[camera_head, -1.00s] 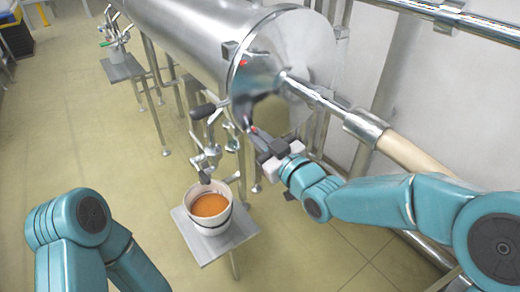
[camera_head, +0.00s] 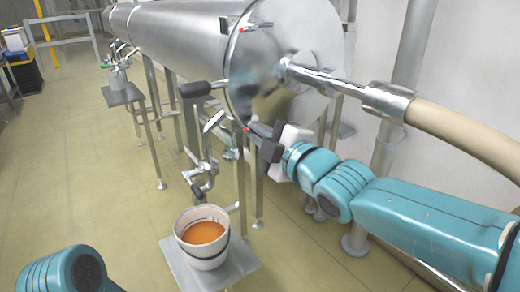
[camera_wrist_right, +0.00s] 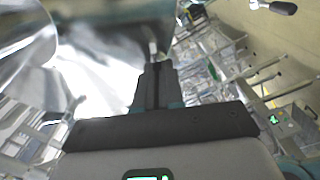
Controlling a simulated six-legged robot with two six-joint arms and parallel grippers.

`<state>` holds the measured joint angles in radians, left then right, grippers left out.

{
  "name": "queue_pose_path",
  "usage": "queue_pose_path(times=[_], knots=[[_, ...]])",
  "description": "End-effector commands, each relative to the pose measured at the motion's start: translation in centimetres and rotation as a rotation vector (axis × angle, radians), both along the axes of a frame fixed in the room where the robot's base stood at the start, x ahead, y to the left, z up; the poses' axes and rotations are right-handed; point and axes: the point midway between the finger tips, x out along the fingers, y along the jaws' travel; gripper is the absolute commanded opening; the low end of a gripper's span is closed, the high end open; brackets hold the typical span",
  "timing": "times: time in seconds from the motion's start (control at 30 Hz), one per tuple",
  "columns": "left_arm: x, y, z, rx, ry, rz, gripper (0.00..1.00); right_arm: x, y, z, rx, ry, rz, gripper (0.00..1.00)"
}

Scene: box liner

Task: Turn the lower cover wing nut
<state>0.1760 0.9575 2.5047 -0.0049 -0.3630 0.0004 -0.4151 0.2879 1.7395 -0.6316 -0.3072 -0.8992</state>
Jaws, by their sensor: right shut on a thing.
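The lower cover wing nut (camera_head: 246,130) shows only as a small red-tipped piece at the lower left rim of the steel cover (camera_head: 290,85). My right gripper (camera_head: 257,138) is at this spot, with its dark fingers shut on the nut and hiding most of it. In the right wrist view, the two fingers (camera_wrist_right: 157,85) lie close together, and the nut cannot be made out between them. A second red-tipped fitting (camera_head: 241,30) sits at the cover's upper rim. Only a teal part of my left arm shows at the lower left, without its gripper.
A white bucket of orange liquid (camera_head: 204,236) stands on a small metal stand (camera_head: 235,262) below the valve pipework (camera_head: 207,150). A pipe with a beige hose (camera_head: 465,135) runs right from the cover. Open floor lies left.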

Motion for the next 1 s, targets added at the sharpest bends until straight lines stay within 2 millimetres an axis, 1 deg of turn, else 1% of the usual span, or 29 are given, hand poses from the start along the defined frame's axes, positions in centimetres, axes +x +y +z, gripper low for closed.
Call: queue_pose_path(times=[0.03, 0.1, 0.4, 0.7, 1.0], knots=[[0.0, 0.0, -1.1, 0.0, 0.0, 0.0, 0.46, 0.0, 0.0, -0.6, -0.033, -0.025, 0.0, 0.0], [0.0, 0.0, -1.7, 0.0, 0.0, 0.0, 0.46, 0.0, 0.0, -0.6, -0.084, -0.061, 0.0, 0.0], [0.0, 0.0, -3.5, 0.0, 0.0, 0.0, 0.46, 0.0, 0.0, -0.5, -0.269, -0.194, 0.0, 0.0], [0.0, 0.0, -4.2, 0.0, 0.0, 0.0, 0.46, 0.0, 0.0, -0.4, -0.371, -0.269, 0.0, 0.0], [0.0, 0.0, -4.4, 0.0, 0.0, 0.0, 0.46, 0.0, 0.1, -0.3, -0.4, -0.289, 0.0, 0.0]])
